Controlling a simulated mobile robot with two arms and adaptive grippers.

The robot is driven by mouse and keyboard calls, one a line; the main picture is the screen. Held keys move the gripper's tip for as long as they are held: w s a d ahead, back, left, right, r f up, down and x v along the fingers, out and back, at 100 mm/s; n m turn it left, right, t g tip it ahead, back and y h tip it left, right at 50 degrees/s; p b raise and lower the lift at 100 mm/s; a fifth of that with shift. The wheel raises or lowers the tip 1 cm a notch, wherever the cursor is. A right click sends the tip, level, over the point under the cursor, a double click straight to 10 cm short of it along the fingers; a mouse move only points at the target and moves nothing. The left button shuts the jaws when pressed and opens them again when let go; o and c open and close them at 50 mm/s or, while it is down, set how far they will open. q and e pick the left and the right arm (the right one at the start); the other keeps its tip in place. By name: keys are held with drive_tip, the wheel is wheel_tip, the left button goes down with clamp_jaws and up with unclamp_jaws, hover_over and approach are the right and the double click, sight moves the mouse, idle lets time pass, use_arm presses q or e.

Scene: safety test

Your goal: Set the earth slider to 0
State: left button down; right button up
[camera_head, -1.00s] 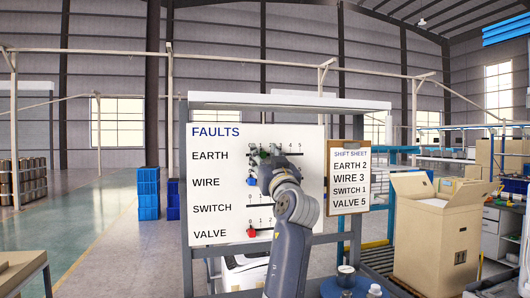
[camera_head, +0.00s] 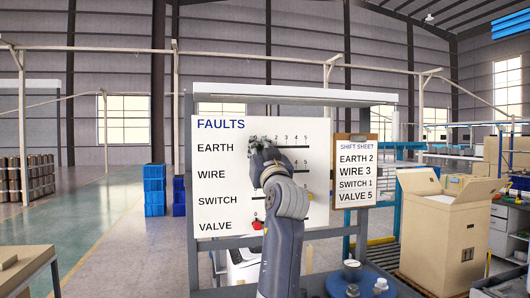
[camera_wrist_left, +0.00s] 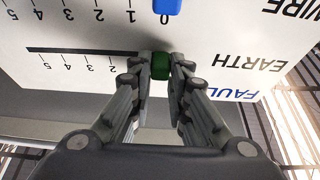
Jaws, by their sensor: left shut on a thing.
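The faults board (camera_head: 222,160) stands upright ahead, with rows for earth, wire, switch and valve. My left gripper (camera_head: 258,145) is at the left end of the earth row. In the left wrist view, which is upside down, its two fingers (camera_wrist_left: 161,72) are shut on the green earth slider (camera_wrist_left: 160,66). The slider sits at the low-number end of the earth slot (camera_wrist_left: 80,52), past the 2 mark and roughly in line with the wire row's 0. The fingers hide the nearest earth numbers. My right gripper is out of view.
The blue wire slider (camera_wrist_left: 167,6) is at 0, close to the fingers. A red valve slider (camera_head: 257,226) sits low on the board. My arm hides part of the wire and switch rows. A shift sheet (camera_head: 355,172) hangs right of the board, and an open cardboard box (camera_head: 440,232) stands farther right.

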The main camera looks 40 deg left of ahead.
use_arm(q)
drive_tip(key=c, duration=1.7)
unclamp_jaws()
drive_tip(key=shift+o, duration=0.9)
drive_tip(key=shift+s+a, duration=0.1)
drive_tip(key=shift+s, duration=0.05)
drive_tip(key=shift+s+r, duration=0.1)
drive_tip(key=shift+s, duration=0.05)
drive_tip(key=shift+d+f, duration=0.2)
drive_tip(key=shift+d, duration=0.1)
drive_tip(key=v, duration=1.1)
drive_tip(key=shift+s, duration=0.3)
drive_tip(key=shift+f, duration=0.2)
